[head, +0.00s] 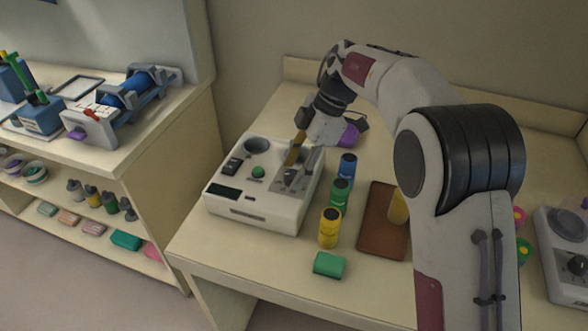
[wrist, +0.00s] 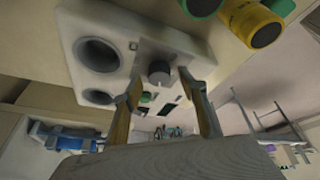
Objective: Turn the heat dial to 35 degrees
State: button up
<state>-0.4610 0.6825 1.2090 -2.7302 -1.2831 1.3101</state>
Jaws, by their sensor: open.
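A white heater unit (head: 250,212) with a dark display, a green button and round openings stands on the bench. Its dark round dial (wrist: 160,72) is on a grey plate and appears between my fingertips in the wrist view. In the head view the dial is largely hidden by the fingers. My gripper (head: 298,168) is open and points down over the plate, one finger on either side of the dial. I cannot tell whether the fingers touch it. The dial's setting and the display's reading are too small to read.
Blue, green and yellow bottles (head: 329,228) stand close to the right of the unit. Another device with a knob (head: 577,264) is at far right. A side shelf (head: 150,148) is at left.

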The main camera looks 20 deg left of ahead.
jog(key=shift+a+f, duration=0.15)
jog(key=shift+f, duration=0.25)
jog(key=c, duration=1.1)
jog(key=shift+n, duration=0.5)
jog(key=n+g+h, duration=0.1)
jog(key=n, duration=0.2)
jog(key=shift+a+n, duration=0.1)
jog(key=shift+n, duration=0.2)
jog(key=shift+n+g+h, duration=0.6)
jog(key=shift+n+h, duration=0.1)
jog(key=shift+n, duration=1.5)
